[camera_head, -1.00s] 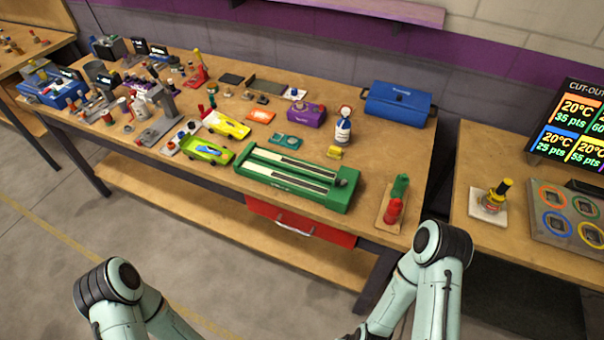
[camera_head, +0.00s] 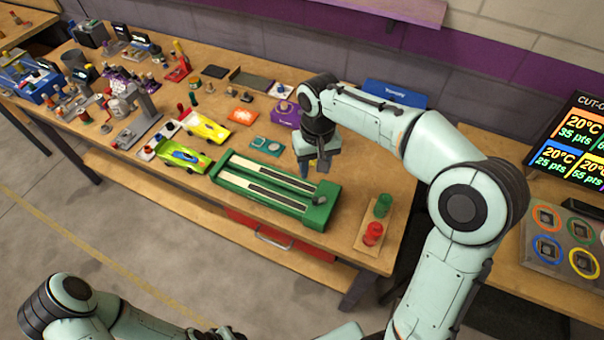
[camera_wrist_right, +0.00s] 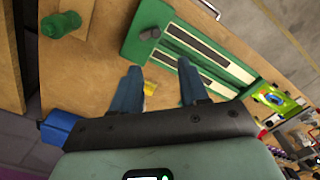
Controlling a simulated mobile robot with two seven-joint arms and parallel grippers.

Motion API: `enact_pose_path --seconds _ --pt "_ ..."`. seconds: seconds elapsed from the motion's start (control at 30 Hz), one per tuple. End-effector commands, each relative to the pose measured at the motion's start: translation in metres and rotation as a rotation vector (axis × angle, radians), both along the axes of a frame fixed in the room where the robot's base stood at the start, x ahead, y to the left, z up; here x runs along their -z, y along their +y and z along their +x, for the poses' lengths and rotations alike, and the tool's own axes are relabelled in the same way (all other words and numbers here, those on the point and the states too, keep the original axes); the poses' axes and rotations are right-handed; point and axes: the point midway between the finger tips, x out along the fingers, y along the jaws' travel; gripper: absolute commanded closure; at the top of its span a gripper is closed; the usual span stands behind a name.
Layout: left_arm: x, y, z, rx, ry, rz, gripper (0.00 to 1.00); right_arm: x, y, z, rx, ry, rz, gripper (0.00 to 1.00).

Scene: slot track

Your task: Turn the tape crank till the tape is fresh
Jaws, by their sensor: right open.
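The green tape unit (camera_head: 275,187) lies on the workbench with two long strips, each dark in part and pale in part, along its top. A dark crank knob (camera_head: 320,199) sits at its right end; in the wrist view the knob (camera_wrist_right: 150,34) shows on the unit's near end. My right gripper (camera_head: 316,168) points down above the bench, just behind the unit's right end and apart from the knob. In the wrist view the right gripper's fingers (camera_wrist_right: 160,76) are spread and empty.
A board with a green and a red peg (camera_head: 374,233) stands right of the unit. A yellow car (camera_head: 204,128) and a green car (camera_head: 181,156) lie left of it. A purple box (camera_head: 286,113) and a blue case (camera_head: 394,94) are behind, the case partly hidden by my arm.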

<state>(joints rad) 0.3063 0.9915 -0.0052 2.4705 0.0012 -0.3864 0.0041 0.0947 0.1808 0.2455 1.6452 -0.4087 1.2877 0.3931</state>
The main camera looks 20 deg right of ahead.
Motion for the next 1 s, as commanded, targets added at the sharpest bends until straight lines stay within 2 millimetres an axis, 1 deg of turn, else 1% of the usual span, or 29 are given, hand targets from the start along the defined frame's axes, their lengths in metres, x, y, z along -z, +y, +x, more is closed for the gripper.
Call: enact_pose_path --seconds 0.03,0.07,0.17,0.27,0.5,0.7,0.83,1.0 --pt "0.001 0.000 -0.002 0.000 0.003 0.000 0.57 -0.007 -0.002 -0.002 0.005 -0.003 -0.008 0.56" --pt "0.001 0.000 -0.002 0.000 0.003 0.000 0.57 -0.008 -0.003 -0.003 0.007 -0.002 -0.011 0.56" --pt "0.003 0.000 -0.005 0.000 0.008 0.000 0.57 -0.004 -0.004 -0.005 0.009 0.002 -0.015 0.56" --pt "0.006 0.000 -0.008 0.000 0.012 -0.001 0.57 0.011 -0.004 -0.006 0.009 0.006 -0.014 0.56" --pt "0.013 0.000 -0.015 0.000 0.019 -0.001 0.57 0.062 -0.003 -0.006 0.008 0.008 -0.013 0.56" --pt "0.017 0.000 -0.018 0.000 0.022 -0.001 0.57 0.100 -0.003 -0.006 0.008 0.006 -0.012 0.56" --pt "0.018 0.000 -0.019 0.000 0.023 0.000 0.57 0.115 -0.003 -0.006 0.008 0.004 -0.013 0.56" --pt "0.018 0.000 -0.019 0.000 0.023 0.000 0.57 0.124 -0.003 -0.006 0.009 0.002 -0.012 0.56"
